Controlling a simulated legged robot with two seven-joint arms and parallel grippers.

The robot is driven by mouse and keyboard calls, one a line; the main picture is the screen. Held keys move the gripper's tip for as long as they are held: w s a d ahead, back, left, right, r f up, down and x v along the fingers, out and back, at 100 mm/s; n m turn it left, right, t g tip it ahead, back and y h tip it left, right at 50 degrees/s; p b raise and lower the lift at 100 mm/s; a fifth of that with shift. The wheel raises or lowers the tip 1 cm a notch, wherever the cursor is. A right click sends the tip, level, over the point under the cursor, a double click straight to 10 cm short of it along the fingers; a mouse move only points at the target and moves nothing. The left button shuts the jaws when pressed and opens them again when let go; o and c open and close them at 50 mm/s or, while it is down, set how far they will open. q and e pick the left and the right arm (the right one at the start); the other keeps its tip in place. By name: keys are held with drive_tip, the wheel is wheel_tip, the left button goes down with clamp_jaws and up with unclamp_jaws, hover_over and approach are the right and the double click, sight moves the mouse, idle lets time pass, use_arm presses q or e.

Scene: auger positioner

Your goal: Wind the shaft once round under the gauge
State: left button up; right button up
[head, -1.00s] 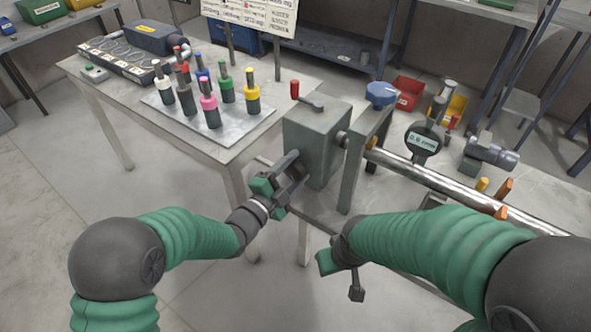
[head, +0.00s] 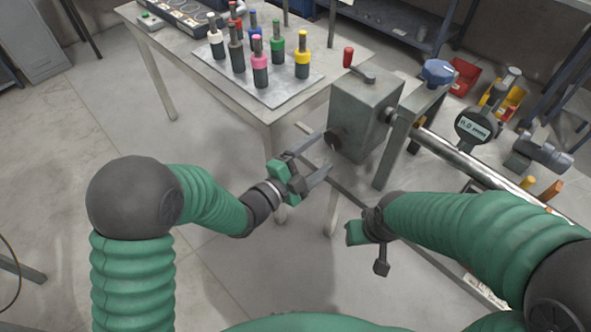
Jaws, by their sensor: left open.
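The shaft (head: 453,157) is a bright metal bar running from the grey gearbox (head: 358,113) through a bracket towards the lower right. The round gauge (head: 474,128) stands over it, with a display that seems to read 0.0 mm. A small crank with a red handle (head: 348,57) is on top of the gearbox. A dark round end (head: 334,139) shows on the gearbox's near left face. My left gripper (head: 326,153) is open and empty, its fingers pointing at that face, just left of it. My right gripper (head: 368,250) hangs low, in front of the bracket; its jaws are unclear.
A table (head: 200,70) at the back left holds a plate (head: 290,88) with several coloured-collared tools. Red (head: 464,77) and yellow bins stand behind the gauge.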

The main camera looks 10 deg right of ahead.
use_arm(q)
drive_tip(key=v, duration=1)
drive_tip(key=shift+f, duration=0.1)
